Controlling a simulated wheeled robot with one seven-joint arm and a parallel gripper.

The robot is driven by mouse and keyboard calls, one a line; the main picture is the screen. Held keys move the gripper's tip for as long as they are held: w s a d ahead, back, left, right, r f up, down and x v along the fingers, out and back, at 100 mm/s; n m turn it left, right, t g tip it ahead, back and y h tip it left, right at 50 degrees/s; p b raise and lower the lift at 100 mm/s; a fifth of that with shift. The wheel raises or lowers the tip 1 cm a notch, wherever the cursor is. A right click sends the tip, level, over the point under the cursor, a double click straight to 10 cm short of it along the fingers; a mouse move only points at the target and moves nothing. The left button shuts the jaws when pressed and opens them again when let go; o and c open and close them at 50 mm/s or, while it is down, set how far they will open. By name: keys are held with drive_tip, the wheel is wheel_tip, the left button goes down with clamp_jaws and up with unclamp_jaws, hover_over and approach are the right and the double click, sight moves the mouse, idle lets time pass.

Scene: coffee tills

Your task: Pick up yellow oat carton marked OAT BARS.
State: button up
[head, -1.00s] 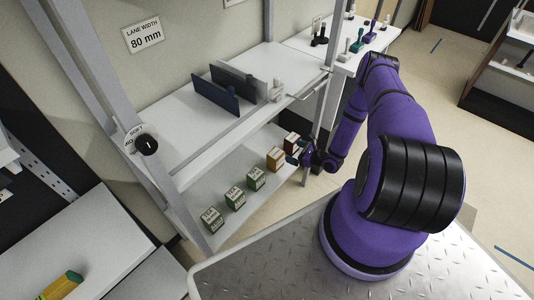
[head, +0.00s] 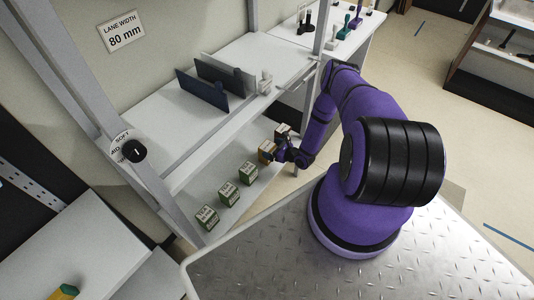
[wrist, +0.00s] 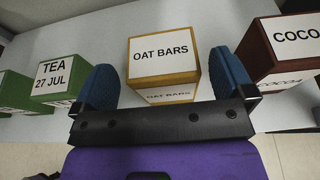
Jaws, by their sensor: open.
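The yellow oat carton (wrist: 163,52) is a box with a white OAT BARS label on its top and another on its front. It stands upright on the lower shelf, and in the head view it (head: 265,151) is partly hidden by my gripper (head: 283,152). In the wrist view my gripper (wrist: 162,68) is open with its two blue fingers on either side of the carton.
A dark red COCOA box (wrist: 283,50) stands close to the right finger. A green TEA box (wrist: 58,78) stands left, with more tea boxes (head: 228,194) along the shelf (head: 229,168). The upper shelf (head: 150,126) with dark dividers (head: 203,90) is above.

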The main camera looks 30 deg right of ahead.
sight(269, 147)
drive_tip(key=shift+x, duration=1.8)
drive_tip(key=shift+d, duration=0.1)
drive_tip(key=c, duration=1.1)
